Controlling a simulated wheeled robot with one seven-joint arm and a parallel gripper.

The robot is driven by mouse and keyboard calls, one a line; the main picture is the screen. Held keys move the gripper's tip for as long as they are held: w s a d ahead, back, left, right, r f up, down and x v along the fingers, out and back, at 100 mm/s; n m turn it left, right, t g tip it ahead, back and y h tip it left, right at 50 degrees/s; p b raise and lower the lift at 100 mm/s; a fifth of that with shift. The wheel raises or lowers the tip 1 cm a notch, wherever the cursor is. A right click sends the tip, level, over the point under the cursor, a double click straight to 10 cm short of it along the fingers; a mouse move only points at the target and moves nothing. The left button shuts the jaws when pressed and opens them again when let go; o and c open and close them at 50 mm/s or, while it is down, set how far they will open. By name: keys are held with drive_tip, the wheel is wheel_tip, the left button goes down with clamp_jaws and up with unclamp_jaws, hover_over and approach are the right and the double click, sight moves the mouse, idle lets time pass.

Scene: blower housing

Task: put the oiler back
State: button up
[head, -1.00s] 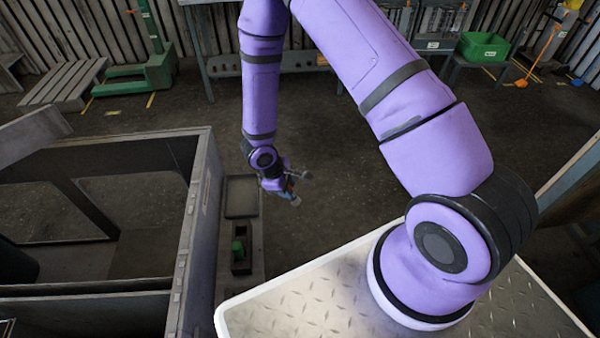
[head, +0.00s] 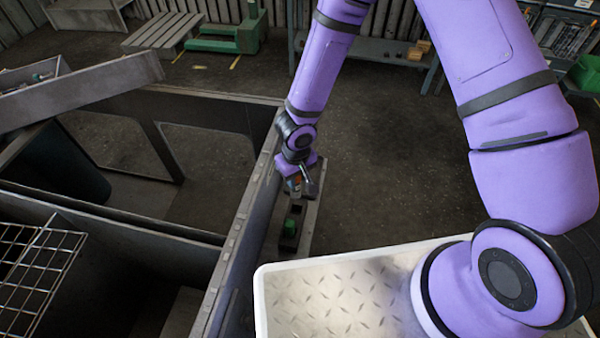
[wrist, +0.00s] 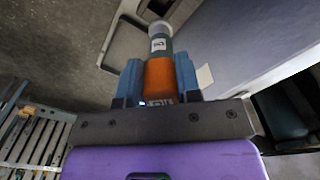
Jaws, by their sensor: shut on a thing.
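The oiler (wrist: 160,78) is a small cylinder with an orange body, a grey upper part with a label and a pale tip. My gripper (wrist: 158,88) is shut on its orange body, one blue finger on each side. In the head view my gripper (head: 296,186) hangs above the narrow grey ledge (head: 309,222) beside the housing wall. The oiler is small and partly hidden there. The ledge has a shallow tray (wrist: 108,47), seen in the wrist view, apparently beneath the oiler. I cannot tell the height between them.
A green object (head: 290,226) sits in a dark compartment on the ledge, nearer than my gripper. The tall grey housing wall (head: 246,215) runs close along the left. A wire grid (head: 38,265) lies at the left. Open floor (head: 375,170) lies to the right.

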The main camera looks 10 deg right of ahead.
sight(297, 184)
drive_tip(key=shift+f, duration=3.3)
drive_tip(key=shift+f, duration=2.75)
drive_tip(key=o, duration=1.6)
drive_tip(key=shift+r, duration=4.05)
drive_tip(key=shift+w, duration=0.1)
